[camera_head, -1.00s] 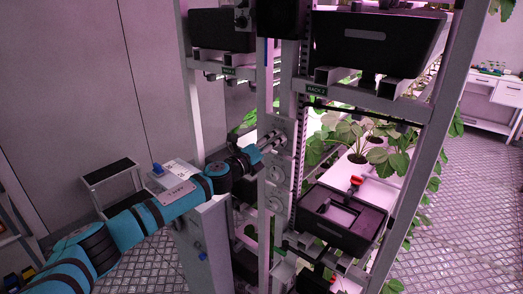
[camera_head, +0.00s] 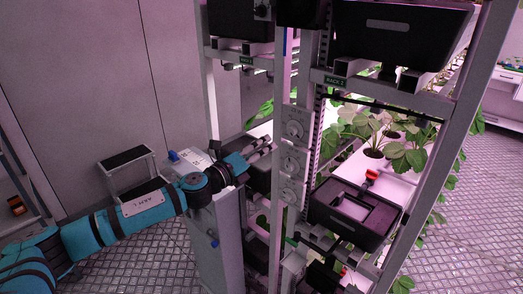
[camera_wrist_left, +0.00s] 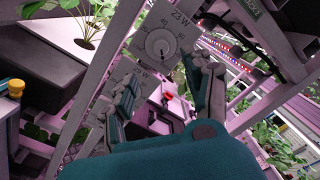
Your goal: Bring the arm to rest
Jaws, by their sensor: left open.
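My left arm comes in from the left in the head view. Its gripper (camera_head: 262,154) is in front of the rack frame, close to the post with the round dials (camera_head: 293,130). In the left wrist view the two fingers of the gripper (camera_wrist_left: 165,95) stand apart with nothing held between them. Behind them shows a plate with a dial (camera_wrist_left: 158,43). I cannot tell from the pictures whether the fingers touch the post. My right gripper is not in view.
A black crate (camera_head: 327,225) with a red-handled item (camera_head: 371,175) on its rim sits low in the rack. Another black crate (camera_head: 440,35) is above. Strawberry plants (camera_head: 405,155) grow behind. A grey step stool (camera_head: 125,159) stands left by the wall. Open grid floor lies at right.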

